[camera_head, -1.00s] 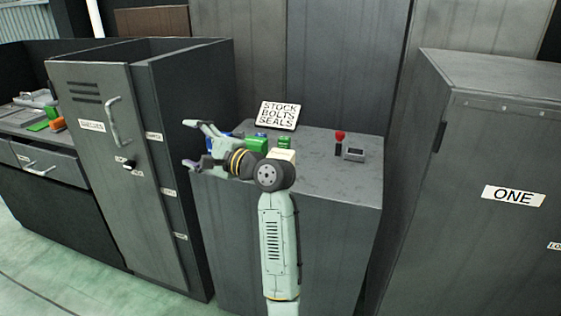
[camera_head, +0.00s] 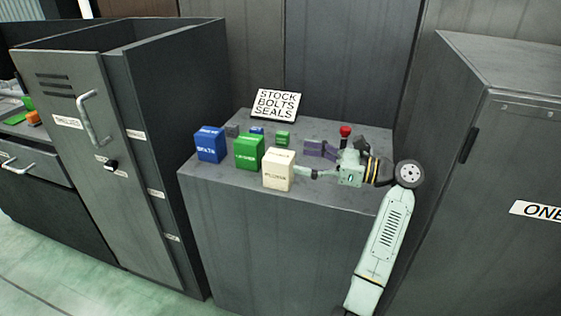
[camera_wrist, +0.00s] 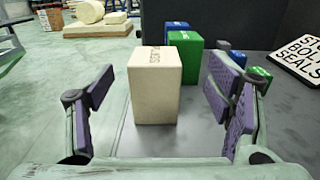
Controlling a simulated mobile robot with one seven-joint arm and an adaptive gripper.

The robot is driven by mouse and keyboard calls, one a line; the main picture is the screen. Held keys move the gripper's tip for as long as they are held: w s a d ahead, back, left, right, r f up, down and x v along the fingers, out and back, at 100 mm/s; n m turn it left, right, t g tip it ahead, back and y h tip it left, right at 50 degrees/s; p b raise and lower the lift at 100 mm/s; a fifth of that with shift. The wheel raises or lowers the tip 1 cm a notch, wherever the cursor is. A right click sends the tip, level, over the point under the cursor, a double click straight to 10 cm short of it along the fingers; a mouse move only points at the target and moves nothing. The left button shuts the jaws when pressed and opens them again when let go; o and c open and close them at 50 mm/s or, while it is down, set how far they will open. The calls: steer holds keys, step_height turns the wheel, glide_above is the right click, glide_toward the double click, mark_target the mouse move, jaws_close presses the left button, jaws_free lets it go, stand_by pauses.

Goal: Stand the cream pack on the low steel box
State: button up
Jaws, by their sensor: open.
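The cream pack (camera_head: 278,170) stands upright on the grey cabinet top (camera_head: 330,182), near its front edge. My gripper (camera_head: 309,161) is open and low over the top, to the right of the pack, with its fingers pointing at it. In the wrist view the pack (camera_wrist: 154,88) stands ahead, in the gap between the open fingers (camera_wrist: 163,95). It looks closer to the left finger, and I cannot tell whether it is touched. Nothing is held. I cannot tell for certain which thing is the low steel box.
A green pack (camera_head: 248,152) and a blue pack (camera_head: 209,145) stand left of the cream pack. Smaller blocks, including a green one (camera_head: 283,138), are behind. A STOCK BOLTS SEALS sign (camera_head: 276,104) stands at the back. A red knob (camera_head: 345,131) is behind my gripper.

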mark_target(279, 155)
steer(key=shift+s+p+x, duration=0.1)
steer(key=shift+p+x, duration=0.05)
steer(key=shift+x, duration=0.45)
steer(key=shift+s+p+x, duration=0.15)
steer(key=shift+x, duration=0.5)
steer(key=p+x, duration=0.1)
steer(key=x, duration=0.4)
steer(key=shift+f, duration=0.2)
steer(key=c, duration=1.6)
